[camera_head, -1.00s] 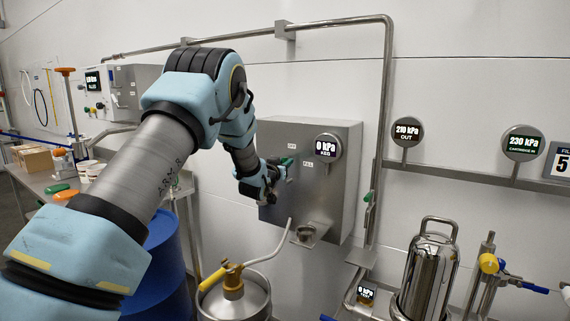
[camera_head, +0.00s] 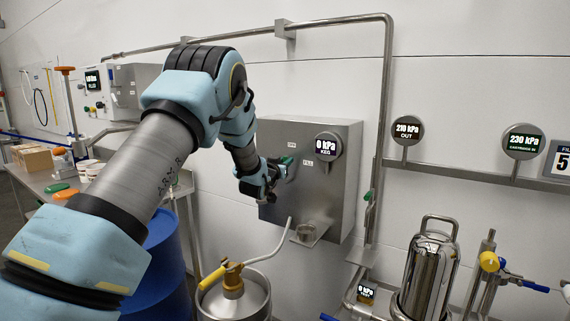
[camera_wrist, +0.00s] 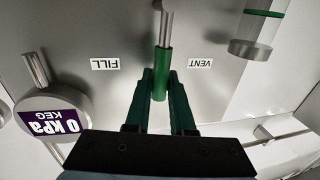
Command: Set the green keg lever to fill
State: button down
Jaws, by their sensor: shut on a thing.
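The green keg lever (camera_wrist: 163,72) is a green sleeve on a steel stem in the wrist view, lying between the FILL label (camera_wrist: 109,64) and the VENT label (camera_wrist: 200,64). These labels appear upside down there. My gripper (camera_wrist: 161,84) is shut on the green sleeve, one dark green finger on each side. In the head view my gripper (camera_head: 279,170) is at the front of the steel keg box (camera_head: 338,200), and the green lever (camera_head: 288,161) shows at its tip. The round KEG gauge (camera_head: 328,147) reads 0 kPa.
A steel keg (camera_head: 235,299) with a yellow-handled coupler and hose stands below the box. A blue drum (camera_head: 165,260) is left of it. A vertical steel pipe (camera_head: 384,110) runs right of the box. A sight glass (camera_wrist: 258,35) shows in the wrist view.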

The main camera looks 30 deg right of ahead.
jog(key=m+b, duration=0.1)
jog(key=b, duration=0.2)
jog(key=s+d+f+m+b, duration=0.1)
jog(key=b, duration=0.1)
jog(key=s+m+b, duration=0.1)
jog(key=m+b, duration=0.1)
jog(key=b, duration=0.1)
jog(key=shift+s+d+f+h+b, duration=0.2)
jog(key=shift+f+h+b, duration=0.1)
jog(key=shift+h+b, duration=0.1)
jog(key=m+b, duration=0.1)
jog(key=s+m+b, duration=0.1)
jog(key=b, duration=0.1)
jog(key=m+b, duration=0.1)
jog(key=b, duration=0.1)
jog(key=shift+s+d+f+h, duration=0.25)
jog(key=shift+d+f+h, duration=0.05)
jog(key=shift+d+f, duration=0.1)
jog(key=m+b, duration=0.2)
jog(key=b, duration=0.1)
jog(key=shift+s+d+f, duration=0.1)
jog(key=shift+s+d, duration=0.1)
jog(key=shift+s, duration=0.2)
jog(key=shift+m, duration=0.3)
jog(key=c, duration=0.8)
grip_release()
jog(key=shift+o, duration=0.2)
